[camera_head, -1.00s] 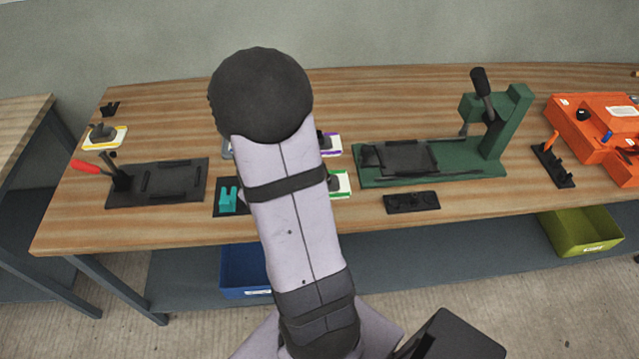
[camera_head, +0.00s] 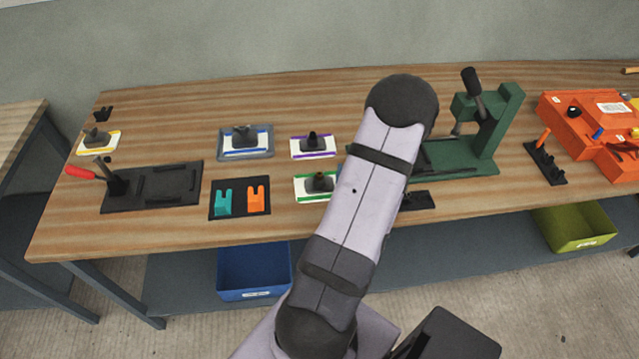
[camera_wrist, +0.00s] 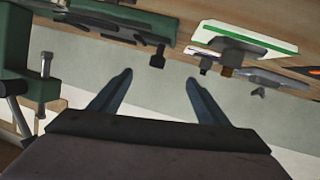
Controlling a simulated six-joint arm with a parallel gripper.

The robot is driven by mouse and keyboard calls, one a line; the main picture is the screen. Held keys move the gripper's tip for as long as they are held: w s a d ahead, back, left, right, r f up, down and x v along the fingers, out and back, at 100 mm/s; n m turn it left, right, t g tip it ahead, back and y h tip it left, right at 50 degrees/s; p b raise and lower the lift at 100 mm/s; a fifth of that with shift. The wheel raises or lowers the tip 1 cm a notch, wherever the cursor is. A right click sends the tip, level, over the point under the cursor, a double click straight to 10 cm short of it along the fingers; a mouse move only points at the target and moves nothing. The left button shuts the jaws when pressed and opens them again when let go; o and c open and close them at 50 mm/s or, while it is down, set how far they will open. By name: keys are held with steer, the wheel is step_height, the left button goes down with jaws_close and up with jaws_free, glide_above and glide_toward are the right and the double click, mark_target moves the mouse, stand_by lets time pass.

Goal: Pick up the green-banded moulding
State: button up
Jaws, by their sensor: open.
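The green-banded moulding (camera_head: 302,188) is a white plate with green edges and a dark raised grip. It lies on the bench left of my arm, which covers or nearly touches its right edge in the picture. In the wrist view the green-banded moulding (camera_wrist: 268,41) shows at the upper right, with its dark grip toward the picture's middle. My gripper (camera_wrist: 158,78) is open and empty, with its two fingers apart, and the moulding is outside them to the upper right. The head view does not show my gripper; my arm hides it.
A purple-banded moulding (camera_head: 325,153) lies behind it, and a blue-banded one (camera_head: 240,153) in a grey tray. A black mat (camera_head: 241,212) holds teal and orange blocks. A green press (camera_head: 495,135) stands at right, a black fixture (camera_head: 180,188) at left.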

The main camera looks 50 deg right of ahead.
mark_target(319, 180)
steer(key=w+a+f+y+p, duration=0.1)
steer(key=a, duration=0.2)
steer(key=w+a+f+p, duration=0.1)
steer(key=w+a+p, duration=0.1)
steer(key=a, duration=0.1)
steer(key=w+a+f+t+y+p, duration=0.1)
steer(key=w+a, duration=0.1)
steer(key=a, duration=0.1)
steer(key=shift+f+y, duration=0.25)
steer(key=shift+y, duration=0.05)
steer(key=shift+w+d+f+b, duration=0.25)
steer(key=shift+d+f+b, duration=0.1)
steer(key=shift+b, duration=0.25)
steer(key=shift+w+d+f+b, duration=0.15)
steer(key=shift+w+d+b, duration=0.25)
steer(key=shift+b, duration=0.25)
steer(key=shift+w+d, duration=0.1)
steer(key=shift+r+p+x, duration=0.2)
steer(key=shift+p+x, duration=0.6)
steer(key=shift+x, duration=1.75)
steer(key=shift+f, duration=0.1)
jaws_close()
